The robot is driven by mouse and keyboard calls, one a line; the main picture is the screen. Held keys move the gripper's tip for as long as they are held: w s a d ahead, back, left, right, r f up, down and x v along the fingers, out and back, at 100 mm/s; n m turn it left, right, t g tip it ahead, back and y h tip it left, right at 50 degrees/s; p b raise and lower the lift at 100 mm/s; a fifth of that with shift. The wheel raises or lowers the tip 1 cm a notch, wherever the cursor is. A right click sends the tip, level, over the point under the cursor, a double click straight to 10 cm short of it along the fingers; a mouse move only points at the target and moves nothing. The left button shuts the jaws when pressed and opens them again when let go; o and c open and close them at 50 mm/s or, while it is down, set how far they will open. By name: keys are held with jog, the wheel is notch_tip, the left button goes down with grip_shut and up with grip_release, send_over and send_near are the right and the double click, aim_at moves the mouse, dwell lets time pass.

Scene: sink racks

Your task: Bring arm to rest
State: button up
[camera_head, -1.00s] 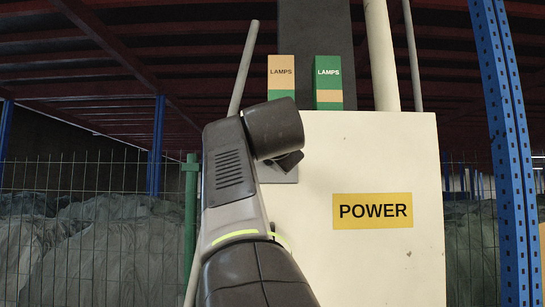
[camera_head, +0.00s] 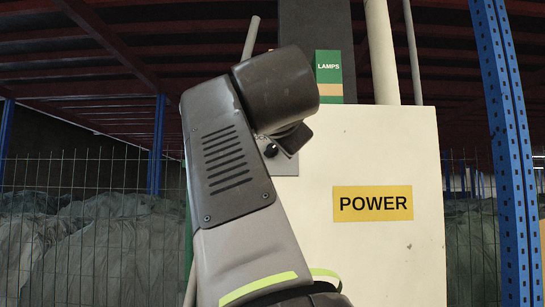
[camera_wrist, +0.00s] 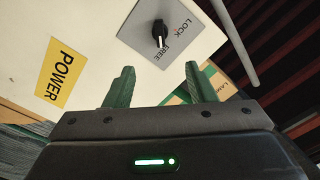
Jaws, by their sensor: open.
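My arm fills the middle of the head view, in front of the cream power cabinet (camera_head: 385,250). My gripper (camera_wrist: 155,85) shows in the wrist view with its two green fingers apart and nothing between them. Beyond the fingers, a black rotary knob (camera_wrist: 159,33) sits on a grey plate marked LOCK and FREE; its pointer is on the FREE side. The knob also shows partly behind my arm in the head view (camera_head: 270,150). The fingers appear clear of the knob. The gripper itself is hidden in the head view.
A yellow POWER label (camera_head: 372,203) is on the cabinet front. A green LAMPS box (camera_head: 329,75) stands on top. A blue rack post (camera_head: 508,150) rises at right. Wire fencing (camera_head: 85,230) and covered heaps lie at left.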

jog(key=w+p, duration=0.2)
jog(key=w, duration=1.2)
jog(key=shift+s, duration=0.1)
jog(key=s+b, duration=0.2)
jog(key=s, duration=1.2)
jog(key=w+a+n+p, duration=0.1)
jog(key=w+n+p, duration=1.2)
jog(key=n, duration=0.5)
jog(key=shift+w+p, duration=0.4)
jog(key=shift+w, duration=0.1)
